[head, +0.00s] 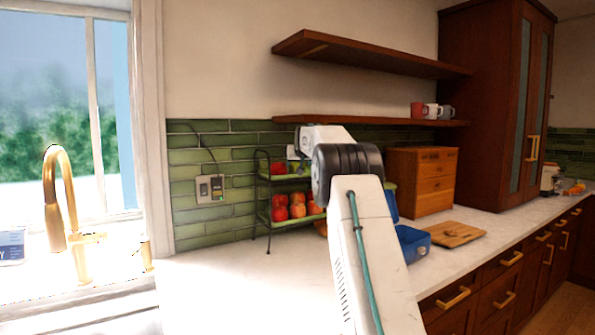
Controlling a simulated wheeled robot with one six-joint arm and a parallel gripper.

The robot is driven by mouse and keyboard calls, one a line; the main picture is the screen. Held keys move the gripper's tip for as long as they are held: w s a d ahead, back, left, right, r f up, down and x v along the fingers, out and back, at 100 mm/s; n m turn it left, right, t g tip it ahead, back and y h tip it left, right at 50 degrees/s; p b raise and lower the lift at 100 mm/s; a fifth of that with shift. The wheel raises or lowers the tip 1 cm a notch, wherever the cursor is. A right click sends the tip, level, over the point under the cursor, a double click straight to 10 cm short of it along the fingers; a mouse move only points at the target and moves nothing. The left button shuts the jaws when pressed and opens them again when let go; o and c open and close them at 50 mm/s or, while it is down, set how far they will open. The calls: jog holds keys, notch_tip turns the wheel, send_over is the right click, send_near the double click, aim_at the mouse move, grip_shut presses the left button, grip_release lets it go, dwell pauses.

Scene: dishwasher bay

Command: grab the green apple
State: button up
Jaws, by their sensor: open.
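A two-tier rack with a dark frame and green trays (262,178) stands against the green tile wall. On its upper tier, a small green fruit (297,169), which looks like the green apple, shows beside a red one (279,168). It is mostly hidden behind my arm's end. My gripper (301,161) is over the upper tier, close to the green fruit, and is open. The fingers are small and partly hidden by my wrist, so I cannot tell whether they touch or surround the fruit.
Several red apples (280,207) fill the lower tier. A wooden drawer box (425,182), a blue container (412,243) and a cutting board (451,234) are to the right. A shelf (365,121) runs above the rack. The counter (225,285) at front left is clear.

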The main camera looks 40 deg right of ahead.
aim_at(298, 163)
jog(key=shift+x, duration=2.2)
jog(key=shift+r, duration=0.1)
jog(key=shift+c, duration=0.3)
jog(key=c, duration=0.6)
jog(key=shift+r, duration=0.15)
jog(key=shift+c, duration=0.2)
